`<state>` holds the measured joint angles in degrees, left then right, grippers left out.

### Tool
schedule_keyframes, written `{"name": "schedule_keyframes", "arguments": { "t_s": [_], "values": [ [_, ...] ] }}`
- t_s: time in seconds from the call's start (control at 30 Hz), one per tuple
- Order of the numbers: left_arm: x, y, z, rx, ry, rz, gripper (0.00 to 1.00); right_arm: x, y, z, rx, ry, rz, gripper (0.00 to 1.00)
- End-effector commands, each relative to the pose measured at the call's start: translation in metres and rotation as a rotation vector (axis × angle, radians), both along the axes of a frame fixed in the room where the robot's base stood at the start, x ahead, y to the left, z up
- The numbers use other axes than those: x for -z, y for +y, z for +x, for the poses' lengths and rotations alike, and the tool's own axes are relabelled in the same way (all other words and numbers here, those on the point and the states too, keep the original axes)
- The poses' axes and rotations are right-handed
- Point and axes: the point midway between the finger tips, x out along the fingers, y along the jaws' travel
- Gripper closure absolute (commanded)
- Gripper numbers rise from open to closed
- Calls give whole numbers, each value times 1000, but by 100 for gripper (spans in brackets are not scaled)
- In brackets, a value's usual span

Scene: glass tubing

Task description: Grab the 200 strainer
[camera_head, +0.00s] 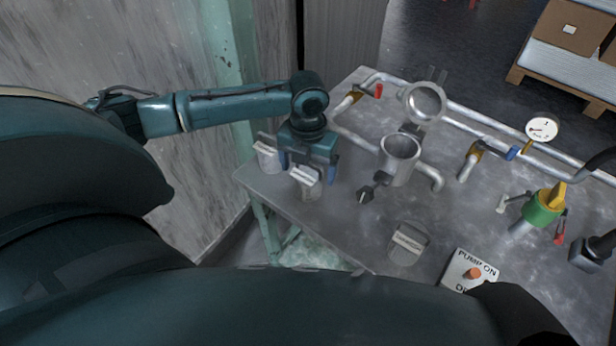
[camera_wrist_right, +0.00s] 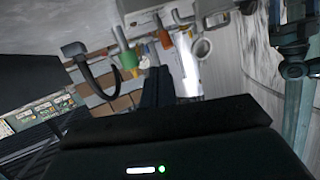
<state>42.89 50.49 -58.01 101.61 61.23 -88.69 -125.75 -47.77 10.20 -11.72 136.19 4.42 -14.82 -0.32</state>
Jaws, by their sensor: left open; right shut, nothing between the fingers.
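Three small grey strainers with pale labels are on the table in the head view: one (camera_head: 306,182) at my left gripper, one (camera_head: 266,152) just left of it, and one (camera_head: 408,244) nearer the front. The label writing is too small to read, so I cannot tell which is the 200. My left gripper (camera_head: 309,172) is open and points down, its fingers around or just above the middle strainer; contact is unclear. My right gripper (camera_wrist_right: 157,78) shows in the right wrist view as dark fingers, shut and empty.
An open metal housing (camera_head: 399,158) with its round lid (camera_head: 426,102) raised stands right of the left gripper. Pipes, a gauge (camera_head: 542,129) and a green valve (camera_head: 541,208) fill the right side. A pump switch box (camera_head: 469,271) is at the front. A grey wall (camera_head: 150,45) stands left.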

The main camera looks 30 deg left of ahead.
Motion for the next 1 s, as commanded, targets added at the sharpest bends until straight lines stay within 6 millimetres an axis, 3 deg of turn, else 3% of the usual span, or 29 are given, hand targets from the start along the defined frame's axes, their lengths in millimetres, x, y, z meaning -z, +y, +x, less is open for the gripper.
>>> {"name": "schedule_keyframes", "arguments": {
  "t_s": [0.03, 0.17, 0.4, 1.0],
  "values": [
    [12, -1, -2, 0, 5, 0, 14, 2, -1, 0, 0, -7, -3, 100],
    [28, -1, -1, 1, 2, 1, 14, -3, -4, 0, 4, -32, -10, 100],
    [30, -1, -1, 1, 0, 0, 14, -7, -5, -2, 5, -37, -11, 100],
    [29, 0, -1, 0, 0, 0, 63, -3, -3, -2, 7, -28, -1, 100]
  ]
}}
